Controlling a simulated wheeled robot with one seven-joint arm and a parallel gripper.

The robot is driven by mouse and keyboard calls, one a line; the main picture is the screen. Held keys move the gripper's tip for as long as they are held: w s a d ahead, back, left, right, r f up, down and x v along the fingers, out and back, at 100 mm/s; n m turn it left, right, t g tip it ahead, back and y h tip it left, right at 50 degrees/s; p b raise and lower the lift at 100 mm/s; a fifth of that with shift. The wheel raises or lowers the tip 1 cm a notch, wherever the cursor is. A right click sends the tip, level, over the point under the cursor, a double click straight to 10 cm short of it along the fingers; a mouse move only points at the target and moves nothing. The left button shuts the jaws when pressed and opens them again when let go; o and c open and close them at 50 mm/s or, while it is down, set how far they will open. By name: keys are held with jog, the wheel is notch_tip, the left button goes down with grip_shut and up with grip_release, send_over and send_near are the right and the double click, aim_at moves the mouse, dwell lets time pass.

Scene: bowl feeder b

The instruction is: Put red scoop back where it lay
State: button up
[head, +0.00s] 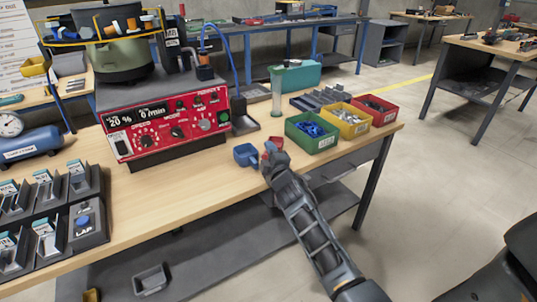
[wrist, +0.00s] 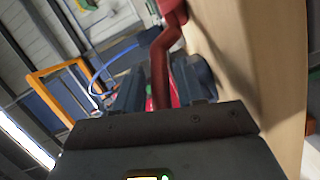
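The red scoop's handle (wrist: 160,70) runs between my two gripper fingers (wrist: 158,92) in the wrist view, with a finger close on either side. Its wider red end is cut off by the top edge there. In the head view, the red scoop (head: 276,142) shows only in small part at the end of my gripper (head: 272,156), by the table's front area. My gripper looks shut on the handle. The scoop's height above the tabletop is hard to tell. A blue scoop (head: 245,155) lies on the table just left of my gripper.
Green (head: 311,145), yellow (head: 347,133) and red (head: 375,115) bins of parts stand right of my gripper. A red control box (head: 168,140) with the bowl feeder stands left. Front-middle tabletop (head: 190,178) is bare.

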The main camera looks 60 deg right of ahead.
jog(key=shift+o, duration=0.9)
jog(key=shift+r, duration=0.2)
jog(key=s+a+m+t+y, duration=0.15)
jog(key=s+a, duration=0.35)
jog(key=a, duration=0.5)
jog(key=s+a+y, duration=0.2)
jog(key=s+a, duration=0.4)
jog(key=a, duration=0.4)
jog(key=s+a+m+t+y, duration=0.15)
jog(key=s+a, duration=0.35)
jog(key=a, duration=0.5)
jog(key=s+a+r+m+y, duration=0.1)
jog(key=s+a+r+y, duration=0.2)
jog(key=s+a+r, duration=0.2)
jog(key=s+a+r+m+y, duration=0.1)
jog(key=s+a+r+y, duration=0.3)
jog(key=s, duration=0.7)
jog(key=shift+a+r+m+p, duration=0.4)
jog(key=shift+a+r, duration=0.3)
jog(key=shift+a, duration=0.25)
